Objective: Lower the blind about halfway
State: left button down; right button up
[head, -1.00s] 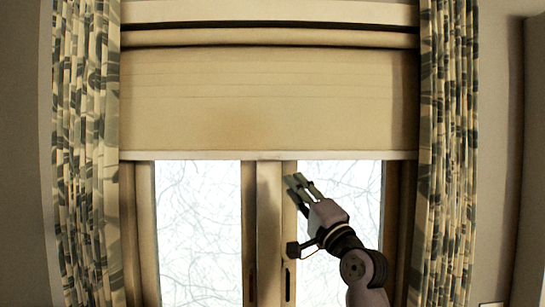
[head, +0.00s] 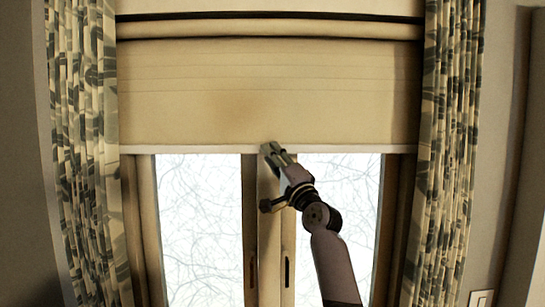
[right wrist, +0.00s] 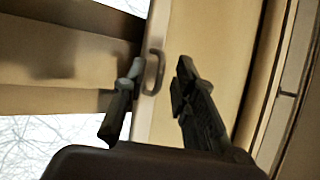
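The cream blind (head: 270,90) hangs over the top part of the window. Its pale bottom bar (head: 200,149) runs level across the window. In the right wrist view the bar (right wrist: 160,30) carries a small loop-shaped pull (right wrist: 153,72). My right gripper (head: 271,150) is at the middle of the bottom bar and hides the pull in the head view. In the right wrist view the right gripper (right wrist: 157,88) is open, with the pull between and just beyond its fingertips, nearer the left finger. Contact cannot be told. My left gripper is not in view.
Patterned curtains hang on the left (head: 85,150) and right (head: 445,150) of the window. Below the blind are two bright panes (head: 200,230) and a central window frame (head: 268,230) with a handle. A wall switch (head: 481,298) is at lower right.

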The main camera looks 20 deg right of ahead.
jog(key=shift+c, duration=0.5)
grip_shut()
